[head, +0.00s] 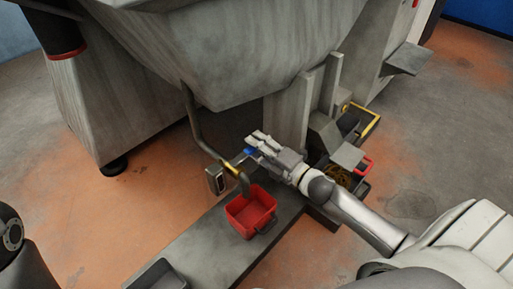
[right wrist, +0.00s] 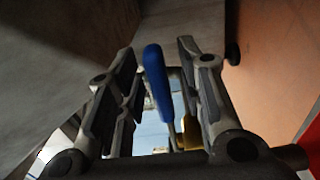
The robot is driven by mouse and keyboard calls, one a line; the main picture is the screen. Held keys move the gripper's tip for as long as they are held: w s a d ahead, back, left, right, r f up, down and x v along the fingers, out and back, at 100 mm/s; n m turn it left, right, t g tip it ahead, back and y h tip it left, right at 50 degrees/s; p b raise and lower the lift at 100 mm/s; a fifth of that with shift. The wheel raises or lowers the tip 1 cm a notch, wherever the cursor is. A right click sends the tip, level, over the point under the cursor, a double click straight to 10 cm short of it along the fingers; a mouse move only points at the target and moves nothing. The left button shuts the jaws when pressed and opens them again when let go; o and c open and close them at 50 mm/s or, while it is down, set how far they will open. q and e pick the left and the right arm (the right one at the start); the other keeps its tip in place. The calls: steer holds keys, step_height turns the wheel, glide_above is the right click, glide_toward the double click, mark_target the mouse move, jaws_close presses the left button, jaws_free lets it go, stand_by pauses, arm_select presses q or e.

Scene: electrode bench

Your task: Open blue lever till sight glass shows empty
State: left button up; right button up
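The blue lever (head: 248,151) sits by the brass-yellow valve (head: 230,168) on the drain pipe (head: 198,130) under the grey tank. My right gripper (head: 262,143) is at the lever. In the right wrist view the blue lever handle (right wrist: 157,77) stands between the two fingers (right wrist: 158,58), which are apart with a gap to the handle. A small framed plate (head: 215,181) left of the valve may be the sight glass; its level cannot be read. My left gripper is out of view.
A red bin (head: 240,222) stands under the pipe's outlet on a grey bench (head: 205,240). A dark tray (head: 158,275) is at the bench's near end. A dark container with a red handle (head: 363,166) is right of my gripper.

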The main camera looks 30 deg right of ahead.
steer(key=shift+w, duration=0.2)
jaws_close()
steer(key=shift+a, duration=0.15)
